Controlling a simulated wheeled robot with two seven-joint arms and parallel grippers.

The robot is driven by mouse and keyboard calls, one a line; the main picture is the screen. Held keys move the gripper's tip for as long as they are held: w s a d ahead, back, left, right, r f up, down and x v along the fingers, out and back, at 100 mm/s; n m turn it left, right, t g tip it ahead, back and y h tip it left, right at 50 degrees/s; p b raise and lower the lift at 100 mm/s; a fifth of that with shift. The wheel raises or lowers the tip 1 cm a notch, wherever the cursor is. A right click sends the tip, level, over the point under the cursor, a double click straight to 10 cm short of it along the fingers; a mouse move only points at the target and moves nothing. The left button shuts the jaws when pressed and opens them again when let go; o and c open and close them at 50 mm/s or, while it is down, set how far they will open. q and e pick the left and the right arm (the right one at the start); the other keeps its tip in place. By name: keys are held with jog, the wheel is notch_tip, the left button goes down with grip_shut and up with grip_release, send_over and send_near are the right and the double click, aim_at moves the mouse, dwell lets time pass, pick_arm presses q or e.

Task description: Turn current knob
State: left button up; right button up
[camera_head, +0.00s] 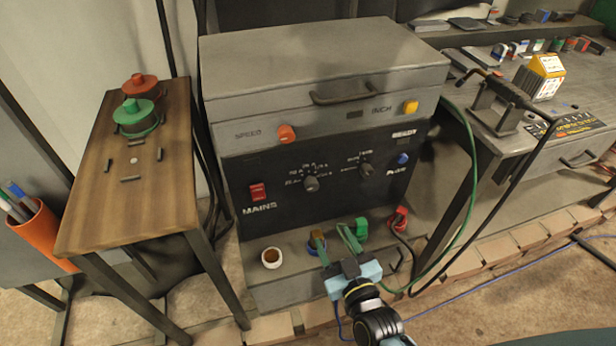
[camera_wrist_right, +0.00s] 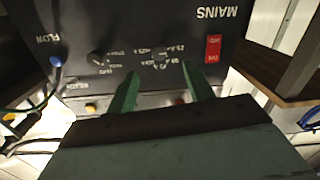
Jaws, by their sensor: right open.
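The current knob (camera_head: 311,183) is a small dark round knob on the machine's black front panel, ringed by ampere markings. It also shows in the right wrist view (camera_wrist_right: 162,57), where the panel appears upside down. My right gripper (camera_head: 335,244) is open and empty, with two green fingers apart. In the head view it appears below the knob, in front of the sockets. In the right wrist view the knob appears beyond the fingertips, between their lines, with no contact visible. My left gripper is not in view.
A second dark knob (camera_head: 366,170) sits right of the current knob. The red MAINS switch (camera_head: 257,192) is at left and a blue button (camera_head: 403,159) at right. Sockets and cables line the lower ledge. A wooden stand (camera_head: 150,190) stands at left, a workbench (camera_head: 560,150) at right.

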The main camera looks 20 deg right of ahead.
aim_at(313, 188)
jog(key=shift+t, duration=0.3)
jog(key=w+b, duration=0.1)
jog(key=w, duration=0.3)
jog(key=w+r, duration=0.1)
jog(key=w, duration=0.3)
jog(key=w+r+b, duration=0.1)
jog(key=w, duration=0.3)
jog(key=shift+w+a+b, duration=0.3)
jog(key=shift+w+a, duration=0.05)
jog(key=shift+w, duration=0.05)
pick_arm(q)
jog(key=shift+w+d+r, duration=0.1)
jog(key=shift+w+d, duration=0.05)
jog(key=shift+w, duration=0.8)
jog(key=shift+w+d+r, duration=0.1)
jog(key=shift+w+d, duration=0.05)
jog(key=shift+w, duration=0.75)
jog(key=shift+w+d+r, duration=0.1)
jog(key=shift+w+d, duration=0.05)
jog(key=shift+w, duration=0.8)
pick_arm(e)
jog(key=shift+w, duration=0.5)
jog(key=c, duration=1)
